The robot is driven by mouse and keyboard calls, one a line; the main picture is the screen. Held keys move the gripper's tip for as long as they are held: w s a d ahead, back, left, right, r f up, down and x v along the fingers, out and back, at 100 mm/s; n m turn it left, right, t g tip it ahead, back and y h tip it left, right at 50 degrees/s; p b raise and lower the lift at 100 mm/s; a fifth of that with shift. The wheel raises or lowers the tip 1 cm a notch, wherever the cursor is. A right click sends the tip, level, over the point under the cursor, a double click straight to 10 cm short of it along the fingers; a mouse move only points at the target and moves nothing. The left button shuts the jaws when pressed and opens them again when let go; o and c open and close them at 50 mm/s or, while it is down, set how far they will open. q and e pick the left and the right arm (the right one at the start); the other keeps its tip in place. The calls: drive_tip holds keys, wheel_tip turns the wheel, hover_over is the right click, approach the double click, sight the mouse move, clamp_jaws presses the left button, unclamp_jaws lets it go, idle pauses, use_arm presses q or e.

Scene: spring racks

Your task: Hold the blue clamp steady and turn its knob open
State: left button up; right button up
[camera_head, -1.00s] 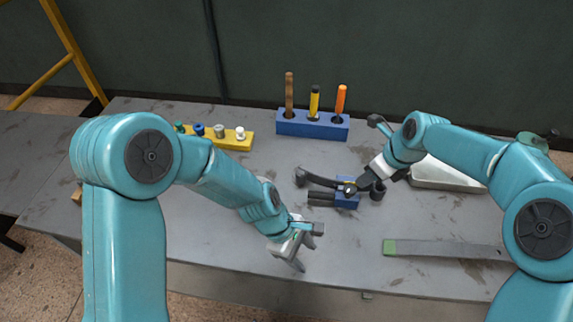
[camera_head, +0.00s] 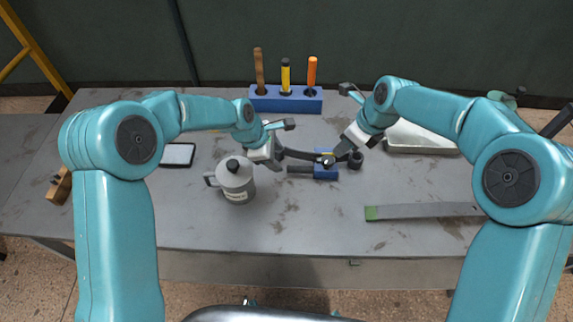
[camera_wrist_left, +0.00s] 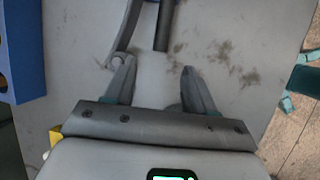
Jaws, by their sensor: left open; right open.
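The blue clamp (camera_head: 326,172) lies on the grey table in front of my right gripper. A dark curved bar and a dark straight bar (camera_head: 300,169) extend left from it. My left gripper (camera_head: 288,143) is open and empty by the curved bar's left end. In the left wrist view, the curved bar (camera_wrist_left: 129,28) ends close to one fingertip of the left gripper (camera_wrist_left: 158,68), and the straight bar (camera_wrist_left: 165,25) lies ahead between the fingers. My right gripper (camera_head: 340,156) is open over the clamp's right part. The knob is not clearly distinguishable there; contact cannot be told.
A grey pot (camera_head: 236,184) stands left of the clamp. A tablet-like item (camera_head: 178,154) lies farther left. A blue tool block (camera_head: 286,103) stands behind, a pale tray (camera_head: 420,148) behind right. A flat green-ended bar (camera_head: 420,211) lies front right. The front middle is clear.

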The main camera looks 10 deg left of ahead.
sight(288, 168)
use_arm(q)
drive_tip(key=x, duration=0.8)
drive_tip(key=shift+d+f, duration=0.1)
drive_tip(key=shift+f, duration=0.2)
